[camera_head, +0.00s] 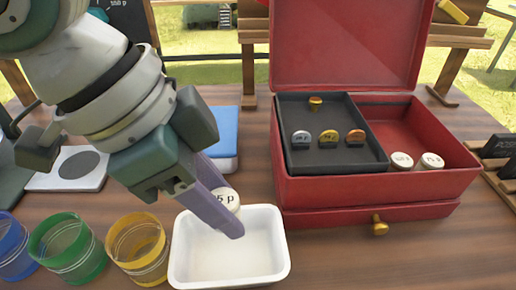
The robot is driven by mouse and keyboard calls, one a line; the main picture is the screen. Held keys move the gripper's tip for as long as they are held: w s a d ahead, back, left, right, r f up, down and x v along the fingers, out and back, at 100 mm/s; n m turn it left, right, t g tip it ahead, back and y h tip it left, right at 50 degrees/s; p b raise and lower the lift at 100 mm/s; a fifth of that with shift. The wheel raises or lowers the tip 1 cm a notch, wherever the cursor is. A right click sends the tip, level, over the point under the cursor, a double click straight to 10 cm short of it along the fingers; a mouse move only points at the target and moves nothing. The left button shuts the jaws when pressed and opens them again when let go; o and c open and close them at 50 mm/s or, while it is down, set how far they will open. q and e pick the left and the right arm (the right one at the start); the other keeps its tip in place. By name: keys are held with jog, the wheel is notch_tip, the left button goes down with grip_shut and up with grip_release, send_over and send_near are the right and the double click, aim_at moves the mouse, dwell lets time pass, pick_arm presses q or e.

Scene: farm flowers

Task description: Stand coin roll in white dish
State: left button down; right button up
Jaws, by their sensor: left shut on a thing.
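The white dish (277,250) stands on the wooden table at the front centre. It looks empty where I can see into it. My left gripper (232,212) reaches down from the upper left, its purple fingers over the dish's back left part. It is shut on a coin roll (229,197) with a white end marked "5 p". The rest of the roll is hidden by the fingers. I cannot tell whether the roll touches the dish. My right gripper is not in view.
An open red box (350,193) stands behind right, with a black tray (345,160) and two more white-topped rolls (402,161) in it. Blue, green and yellow cups (137,249) stand left of the dish. The table's front right is clear.

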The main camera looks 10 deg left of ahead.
aim_at(241, 255)
pick_arm(q)
notch_tip(241, 255, down, 9)
jog(key=shift+f+b, duration=0.1)
jog(key=shift+b, duration=0.95)
jog(key=shift+f, duration=0.2)
jog(key=c, duration=0.7)
grip_release()
jog(key=shift+c, duration=0.2)
